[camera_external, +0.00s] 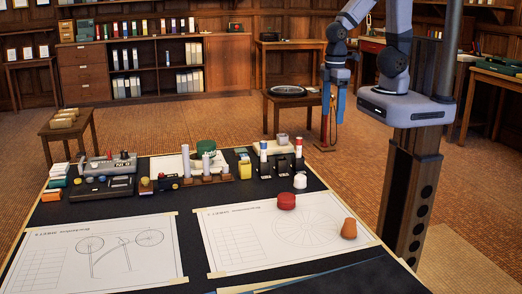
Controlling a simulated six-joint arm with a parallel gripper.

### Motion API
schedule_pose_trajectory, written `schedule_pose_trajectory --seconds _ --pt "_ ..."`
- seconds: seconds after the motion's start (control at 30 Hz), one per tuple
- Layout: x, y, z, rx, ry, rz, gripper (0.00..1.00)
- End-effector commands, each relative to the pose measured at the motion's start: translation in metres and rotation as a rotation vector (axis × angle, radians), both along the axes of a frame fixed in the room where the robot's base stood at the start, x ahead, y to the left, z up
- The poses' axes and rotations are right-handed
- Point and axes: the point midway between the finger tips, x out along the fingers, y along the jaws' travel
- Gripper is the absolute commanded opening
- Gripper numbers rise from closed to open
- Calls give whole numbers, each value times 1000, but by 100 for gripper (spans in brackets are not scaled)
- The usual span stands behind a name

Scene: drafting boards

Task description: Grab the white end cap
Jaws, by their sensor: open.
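The white end cap (300,181) is a short white cylinder on the dark mat, near the right edge of the drafting table. A red round piece (287,201) lies just in front of it and to its left. My gripper (334,97) hangs high, beyond the table's right edge, above and to the right of the white cap and well apart from it. It is open, and I see nothing held in it.
An orange-brown tapered piece (349,229) is at the right corner of a drawing sheet (238,240). Dark blocks with red-and-white and blue-and-white cylinders (299,153) stand behind the cap. Several instruments (108,163) fill the back left. The sheets at the front are mostly clear.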

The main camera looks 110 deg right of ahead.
Motion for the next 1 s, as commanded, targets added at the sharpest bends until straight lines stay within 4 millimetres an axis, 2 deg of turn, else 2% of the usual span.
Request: schedule_pose_trajectory --seconds 0.03,0.07,0.1,0.47,0.57,0.9,1.0 --pt "0 0 0 0 0 0 62" --pt "0 0 0 0 0 0 55" --pt "0 0 0 0 0 0 53" --pt "0 0 3 0 -1 0 53" --pt "1 0 10 0 -4 0 53" --pt "1 0 52 -3 -1 9 53" --pt "3 3 48 -34 40 108 53"
